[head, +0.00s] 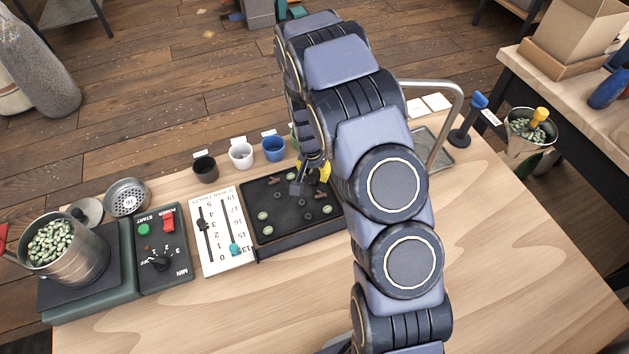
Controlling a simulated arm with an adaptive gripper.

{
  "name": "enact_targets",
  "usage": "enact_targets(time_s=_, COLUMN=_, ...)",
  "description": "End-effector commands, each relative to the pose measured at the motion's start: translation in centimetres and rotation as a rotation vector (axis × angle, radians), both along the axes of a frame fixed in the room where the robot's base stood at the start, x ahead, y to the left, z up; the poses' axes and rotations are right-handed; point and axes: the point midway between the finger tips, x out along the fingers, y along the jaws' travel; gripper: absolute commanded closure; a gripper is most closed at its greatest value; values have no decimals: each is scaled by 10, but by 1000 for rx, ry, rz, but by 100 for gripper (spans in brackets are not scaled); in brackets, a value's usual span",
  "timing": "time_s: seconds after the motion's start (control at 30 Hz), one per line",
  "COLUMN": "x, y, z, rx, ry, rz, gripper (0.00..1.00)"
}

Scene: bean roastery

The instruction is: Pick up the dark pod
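A black sorting tray (250,243) lies on the wooden bench, with several pale green beans (262,215) and several brown or dark pieces spread over it. One dark piece (277,194) lies in its left half, and a reddish-brown piece (275,181) is near its far left edge. I cannot tell for certain which piece is the dark pod. My gripper (298,190) points down over the far middle part of the tray. It is small and partly hidden by my arm, so its opening and any contact are unclear. My arm also hides the tray's right side.
Black, white and blue cups (241,155) stand behind the tray. A white slider panel (219,232), a control box (162,248) and a metal can of green beans (68,252) are to the left. The bench's front right is clear.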

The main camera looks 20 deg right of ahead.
Motion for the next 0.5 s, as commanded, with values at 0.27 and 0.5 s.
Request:
enact_targets(time_s=0.27, x=2, y=0, z=-35, rx=1, ry=1, rz=1, gripper=72)
enact_targets(time_s=0.5, x=2, y=-1, z=-36, rx=1, ry=1, rz=1, gripper=76)
